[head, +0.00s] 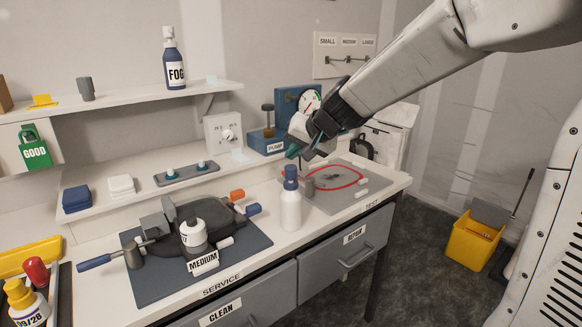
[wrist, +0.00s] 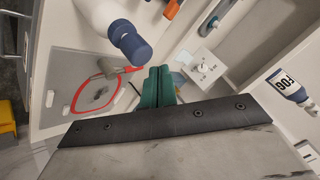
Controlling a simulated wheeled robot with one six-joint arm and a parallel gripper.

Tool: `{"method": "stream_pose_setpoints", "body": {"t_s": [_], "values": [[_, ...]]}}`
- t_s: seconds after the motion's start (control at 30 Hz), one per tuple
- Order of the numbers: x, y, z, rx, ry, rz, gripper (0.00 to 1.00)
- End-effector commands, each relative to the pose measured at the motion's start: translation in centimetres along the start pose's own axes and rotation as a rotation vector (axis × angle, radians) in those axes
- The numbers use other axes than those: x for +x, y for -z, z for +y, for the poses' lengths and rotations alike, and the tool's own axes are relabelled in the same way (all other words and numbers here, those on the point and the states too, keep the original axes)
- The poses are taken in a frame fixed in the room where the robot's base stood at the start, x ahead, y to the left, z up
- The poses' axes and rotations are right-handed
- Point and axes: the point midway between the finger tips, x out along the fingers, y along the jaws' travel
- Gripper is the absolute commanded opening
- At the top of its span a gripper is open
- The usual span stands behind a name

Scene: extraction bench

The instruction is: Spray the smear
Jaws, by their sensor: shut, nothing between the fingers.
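A dark smear (head: 326,180) lies inside a red ring on the grey test mat (head: 350,203); the wrist view shows the smear (wrist: 101,93) too. A white bottle with a blue top (head: 291,207) stands upright on the bench in front of the mat; its blue top (wrist: 130,42) is close to the fingers in the wrist view. My gripper (head: 294,153) is shut and empty, with green fingertips (wrist: 158,84) close together. In the head view it hangs above and behind the white bottle. A blue FOG bottle (head: 174,70) stands on the upper shelf.
The PUMP panel (head: 296,102) is behind my gripper. A yellow bucket (head: 475,238) stands on the floor.

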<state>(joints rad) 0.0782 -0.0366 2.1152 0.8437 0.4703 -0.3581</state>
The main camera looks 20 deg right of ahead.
Motion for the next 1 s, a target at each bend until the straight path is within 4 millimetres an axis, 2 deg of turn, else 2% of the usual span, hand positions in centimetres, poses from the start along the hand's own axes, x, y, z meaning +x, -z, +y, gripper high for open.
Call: {"method": "stream_pose_setpoints", "body": {"t_s": [1.0], "values": [[0.63, -0.49, 0.43, 0.000, 0.000, 0.000, 0.00]]}}
